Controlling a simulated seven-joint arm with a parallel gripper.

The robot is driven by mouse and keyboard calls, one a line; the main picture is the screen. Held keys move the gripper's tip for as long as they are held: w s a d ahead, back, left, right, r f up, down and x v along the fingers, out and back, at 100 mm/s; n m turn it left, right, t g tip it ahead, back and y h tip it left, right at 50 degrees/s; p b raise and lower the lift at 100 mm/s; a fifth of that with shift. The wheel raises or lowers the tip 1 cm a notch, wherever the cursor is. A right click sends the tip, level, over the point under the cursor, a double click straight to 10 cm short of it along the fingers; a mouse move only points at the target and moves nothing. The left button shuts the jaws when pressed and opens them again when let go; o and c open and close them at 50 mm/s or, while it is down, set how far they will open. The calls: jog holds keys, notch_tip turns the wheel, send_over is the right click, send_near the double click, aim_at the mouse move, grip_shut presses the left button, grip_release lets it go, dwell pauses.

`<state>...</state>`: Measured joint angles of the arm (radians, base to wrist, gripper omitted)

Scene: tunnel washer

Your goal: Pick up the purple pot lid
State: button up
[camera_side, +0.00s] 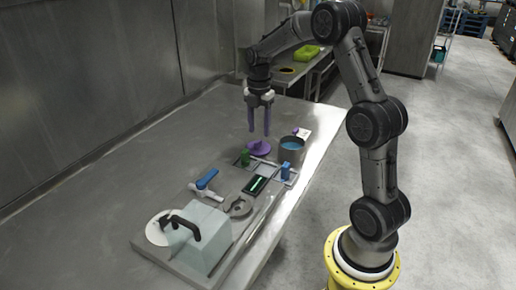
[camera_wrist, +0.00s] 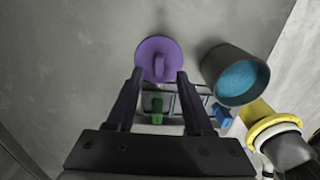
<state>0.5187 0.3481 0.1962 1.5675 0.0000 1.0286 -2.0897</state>
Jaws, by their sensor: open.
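The purple pot lid (camera_side: 260,148) is a flat disc with an upright handle. It lies on the metal table, just left of a grey pot. In the wrist view the lid (camera_wrist: 150,52) lies beyond my fingertips, with its handle in line with the gap between them. My gripper (camera_side: 259,134) points straight down above the lid, open and empty. Its two fingers (camera_wrist: 159,75) are spread apart in the wrist view, and the lid looks apart from them. The grey pot (camera_side: 291,149) holds something blue; it also shows in the wrist view (camera_wrist: 213,72).
A rack with a green block (camera_side: 245,158) and a blue block (camera_side: 286,171) stands close in front of the lid. A board carries a pale box (camera_side: 205,245), a blue-handled valve (camera_side: 207,179) and a dark display (camera_side: 255,185). The table left of the lid is clear.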

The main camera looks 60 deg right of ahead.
aim_at(258, 141)
jog(key=f, duration=0.4)
jog(key=shift+w+a+f, duration=0.1)
jog(key=shift+a+f, duration=0.1)
grip_shut()
